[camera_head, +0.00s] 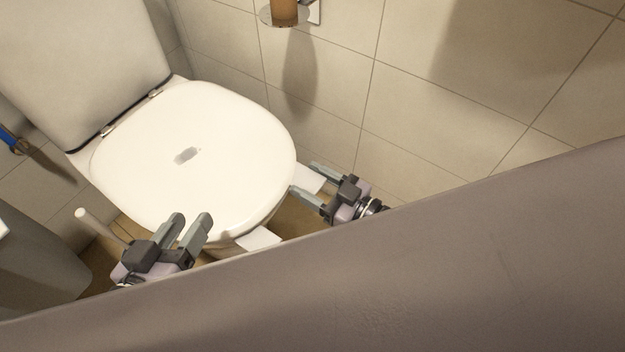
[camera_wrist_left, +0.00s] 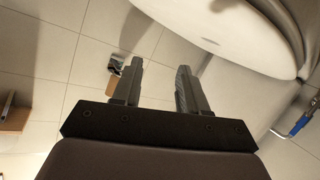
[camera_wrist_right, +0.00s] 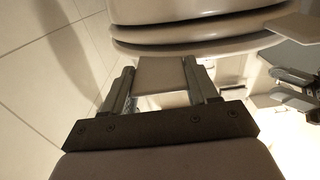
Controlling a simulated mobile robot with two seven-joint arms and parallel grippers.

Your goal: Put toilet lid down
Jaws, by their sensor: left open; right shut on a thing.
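The toilet lid (camera_head: 190,165) is a white oval with a small grey patch in the middle. It lies flat over the bowl, hinged at the cistern side. My right gripper (camera_head: 306,180) is at the right front edge, shut on a flat pale tab (camera_wrist_right: 160,76) that sticks out below the stacked lid and seat edges (camera_wrist_right: 195,28). Which layer the tab joins is unclear. Another pale tab (camera_head: 258,240) sticks out at the front. My left gripper (camera_head: 192,222) is open and empty by the front left rim; its fingers also show in the left wrist view (camera_wrist_left: 157,75).
The cistern (camera_head: 85,65) stands behind the lid. A tiled wall (camera_head: 420,90) runs along the right, with a paper holder (camera_head: 285,12). A brush handle (camera_head: 100,227) is left of the bowl. A large grey-brown surface fills the lower front.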

